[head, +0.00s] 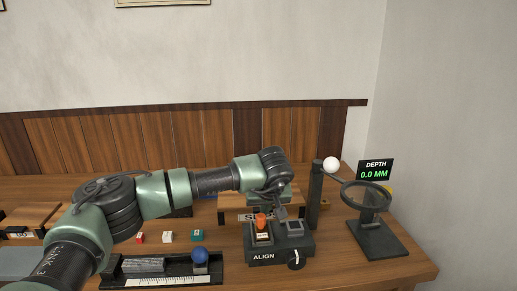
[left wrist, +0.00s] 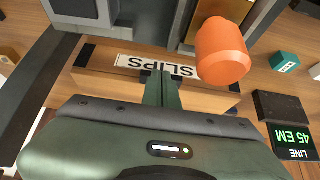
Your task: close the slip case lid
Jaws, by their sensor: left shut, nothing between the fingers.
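The slip case (left wrist: 205,100) is a wooden box with a white SLIPS label and dark corners, seen in the left wrist view. In the head view its label (head: 247,216) shows behind the align device, and the arm hides much of the case. I cannot tell the lid's angle. My left gripper (head: 281,214) is shut and empty, pointing down by the case. In the left wrist view its green fingers (left wrist: 158,88) are together in front of the label; whether they touch the case is unclear. My right gripper is not in view.
The align device (head: 290,245) with an orange knob (head: 261,220) stands close in front. A magnifier (head: 367,197) and a black post (head: 314,195) stand at right. Small red, white and teal blocks (head: 168,237) and a ruler tray (head: 165,281) lie left.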

